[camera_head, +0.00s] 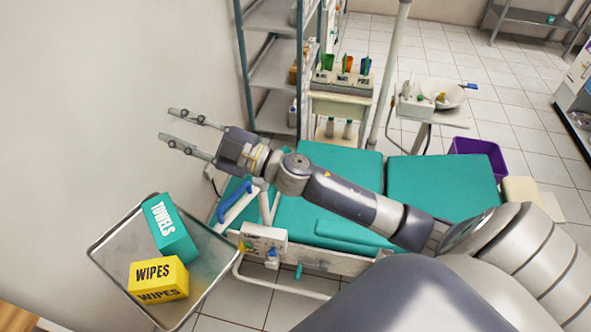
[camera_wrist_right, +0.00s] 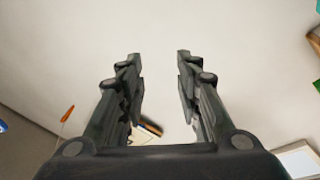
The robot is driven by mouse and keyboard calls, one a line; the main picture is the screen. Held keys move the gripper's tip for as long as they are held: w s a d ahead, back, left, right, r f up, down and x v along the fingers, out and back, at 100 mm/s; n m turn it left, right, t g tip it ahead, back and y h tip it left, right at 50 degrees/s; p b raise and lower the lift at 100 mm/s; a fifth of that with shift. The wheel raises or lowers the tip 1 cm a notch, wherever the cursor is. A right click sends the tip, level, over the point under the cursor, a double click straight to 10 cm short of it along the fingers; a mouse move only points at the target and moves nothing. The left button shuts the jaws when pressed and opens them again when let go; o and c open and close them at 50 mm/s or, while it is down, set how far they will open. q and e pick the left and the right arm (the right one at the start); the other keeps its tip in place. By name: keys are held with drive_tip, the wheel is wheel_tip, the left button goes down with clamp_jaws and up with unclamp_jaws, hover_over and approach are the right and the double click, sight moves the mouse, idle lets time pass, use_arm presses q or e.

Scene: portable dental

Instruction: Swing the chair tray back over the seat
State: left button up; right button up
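The chair tray (camera_head: 112,255) is a grey metal tray at the lower left in the head view. It lies out to the left of the teal chair seat (camera_head: 345,175), not over it. A teal TOWELS box (camera_head: 172,230) and a yellow WIPES box (camera_head: 158,280) are on it. My right gripper (camera_head: 168,126) is open and empty, above and beyond the tray in the picture, pointing left towards the wall. In the right wrist view its two fingers (camera_wrist_right: 159,57) are spread apart with pale wall between them. My left gripper is not in view.
A blue handle (camera_head: 237,200) and a white control box (camera_head: 264,240) sit between tray and chair. Metal shelves (camera_head: 270,70) and an instrument cart (camera_head: 342,85) stand behind. A purple bin (camera_head: 480,150) is at the right. The wall is close on the left.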

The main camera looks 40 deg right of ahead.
drive_tip(key=s+d+f+m+g+h, duration=0.1)
drive_tip(key=s+d+f+m+h, duration=0.4)
drive_tip(key=d+f+m+h, duration=0.6)
drive_tip(key=s+a+f+m+g+h, duration=0.1)
drive_tip(key=s+f+m+g+h, duration=0.1)
drive_tip(key=s+f+g, duration=0.8)
drive_tip(key=s+f, duration=0.9)
drive_tip(key=f, duration=0.2)
drive_tip(key=shift+s+a+f+m, duration=0.2)
drive_tip(key=shift+a+m, duration=0.1)
drive_tip(key=shift+a, duration=0.1)
drive_tip(key=shift+w+f, duration=0.1)
